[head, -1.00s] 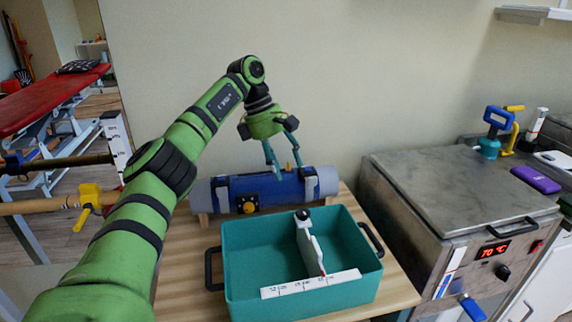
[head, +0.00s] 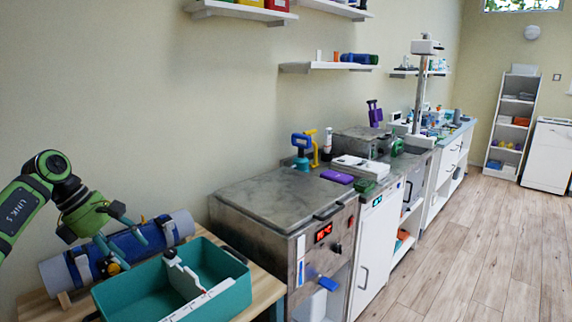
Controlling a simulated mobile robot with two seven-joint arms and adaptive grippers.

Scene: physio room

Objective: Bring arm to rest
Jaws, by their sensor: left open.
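My left gripper (head: 127,249) is at the lower left of the head view, at the end of my green arm. Its two teal fingers are apart, with nothing seen between them. They point down in front of or just over a blue roll (head: 181,226) with grey ends and dark straps, which lies on a wooden table. I cannot tell whether the fingertips touch it. My right gripper is out of view.
A teal bin (head: 236,294) stands in front of the roll, holding a white device and a white scale strip. Right of the table (head: 262,297) is a metal heater unit (head: 262,192) with a red display. Counters and shelves continue beyond. The wooden floor at right is clear.

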